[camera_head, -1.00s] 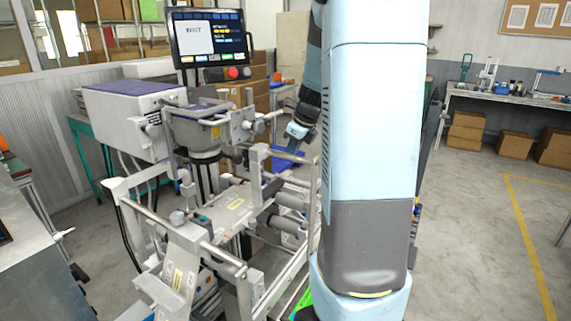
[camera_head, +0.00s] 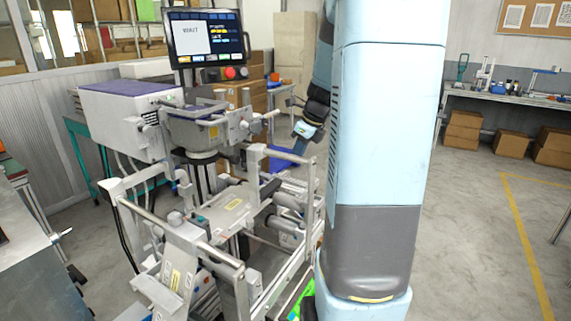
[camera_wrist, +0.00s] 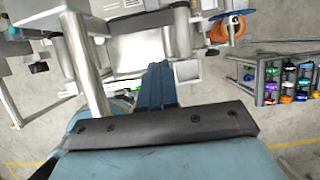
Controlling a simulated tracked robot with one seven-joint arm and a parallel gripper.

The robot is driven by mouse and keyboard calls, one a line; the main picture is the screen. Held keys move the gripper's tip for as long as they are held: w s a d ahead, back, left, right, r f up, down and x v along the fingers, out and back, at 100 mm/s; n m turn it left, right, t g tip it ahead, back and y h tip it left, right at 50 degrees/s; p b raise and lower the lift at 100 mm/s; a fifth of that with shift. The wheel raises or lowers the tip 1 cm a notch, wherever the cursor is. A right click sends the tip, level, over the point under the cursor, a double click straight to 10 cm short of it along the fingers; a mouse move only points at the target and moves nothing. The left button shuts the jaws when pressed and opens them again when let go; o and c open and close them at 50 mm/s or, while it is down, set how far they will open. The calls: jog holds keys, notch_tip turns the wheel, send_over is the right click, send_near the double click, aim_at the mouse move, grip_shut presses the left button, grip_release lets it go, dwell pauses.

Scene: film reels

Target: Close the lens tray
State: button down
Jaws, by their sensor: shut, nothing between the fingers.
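My gripper (camera_head: 299,146) hangs at the right of the grey film machine (camera_head: 215,203), beside its upper rails. In the wrist view its narrow dark blue fingers (camera_wrist: 157,68) are together and empty. They point toward a pale flat plate (camera_wrist: 140,52) among the machine's bars, with no clear contact. I cannot tell for certain which part is the lens tray or how far open it stands. The machine's lower middle is partly hidden by rails and by my arm column.
A monitor (camera_head: 206,37) stands above the machine, with a purple-topped box (camera_head: 128,98) at its left. A rack of coloured items (camera_wrist: 285,82) and an orange ring (camera_wrist: 234,30) show in the wrist view. Open floor (camera_head: 475,250) lies at the right.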

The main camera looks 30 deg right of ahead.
jog(key=x, duration=0.3)
jog(key=w+x, duration=0.1)
jog(key=x, duration=0.3)
jog(key=a+r+x, duration=0.1)
jog(key=x, duration=0.2)
jog(key=shift+w+f, duration=0.25)
jog(key=shift+w, duration=0.25)
jog(key=shift+w+a, duration=0.4)
jog(key=shift+w, duration=0.3)
